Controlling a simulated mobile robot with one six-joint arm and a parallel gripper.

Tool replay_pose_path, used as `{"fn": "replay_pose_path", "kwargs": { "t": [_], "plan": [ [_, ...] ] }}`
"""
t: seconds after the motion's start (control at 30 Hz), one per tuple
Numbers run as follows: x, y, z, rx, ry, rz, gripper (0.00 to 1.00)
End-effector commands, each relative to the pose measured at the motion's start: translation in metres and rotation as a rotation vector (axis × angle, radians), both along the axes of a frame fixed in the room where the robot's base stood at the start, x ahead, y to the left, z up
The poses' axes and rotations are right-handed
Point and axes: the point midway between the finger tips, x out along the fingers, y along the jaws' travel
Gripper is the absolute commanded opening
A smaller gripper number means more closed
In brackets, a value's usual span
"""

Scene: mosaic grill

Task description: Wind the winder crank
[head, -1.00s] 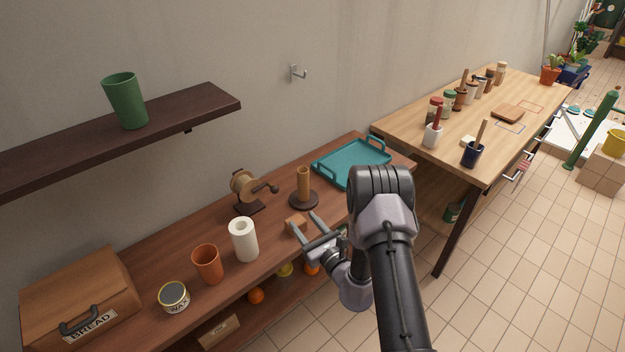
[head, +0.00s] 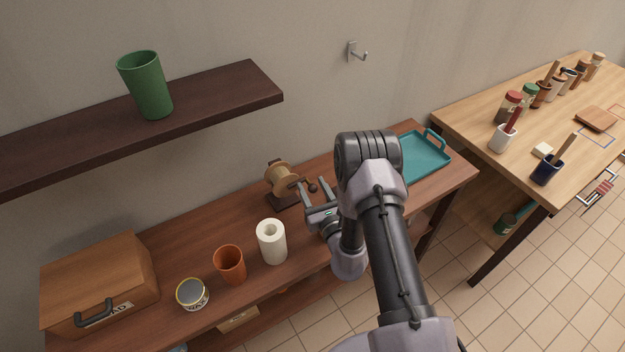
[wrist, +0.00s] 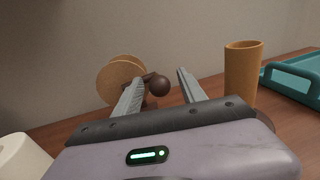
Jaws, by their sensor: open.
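The winder (head: 281,178) stands on the brown counter near the wall, with a wooden spool on a dark base. Its crank ends in a dark round knob (head: 312,187) on the right side. My gripper (head: 316,190) is open and points at the crank. In the wrist view, the spool (wrist: 119,79) is at upper left, behind the left finger. The knob (wrist: 159,85) shows between the fingertips of my gripper (wrist: 158,76), closer to the left one. I cannot tell how far beyond the fingertips the knob is. Nothing is held.
A white paper roll (head: 272,243), an orange cup (head: 230,264) and a wax tin (head: 192,294) stand in front of the winder. A wooden cylinder (wrist: 243,70) and a teal tray (wrist: 291,83) are to the right. A dark shelf (head: 225,99) hangs above.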

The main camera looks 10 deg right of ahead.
Motion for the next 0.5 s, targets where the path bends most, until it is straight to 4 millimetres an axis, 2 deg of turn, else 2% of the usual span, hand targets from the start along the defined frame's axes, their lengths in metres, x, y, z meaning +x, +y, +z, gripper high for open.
{"fn": "replay_pose_path", "kwargs": {
  "t": [0.17,0.27,0.43,0.5],
  "plan": [
    [0.0000,-0.0001,0.0000,0.000,0.000,0.000,0.48],
    [0.0000,-0.0002,0.0000,0.000,0.000,0.000,0.33],
    [0.0001,-0.0001,0.0001,0.000,0.000,0.000,0.00],
    [0.0001,-0.0001,0.0001,0.000,0.000,0.000,0.00]
  ]
}}
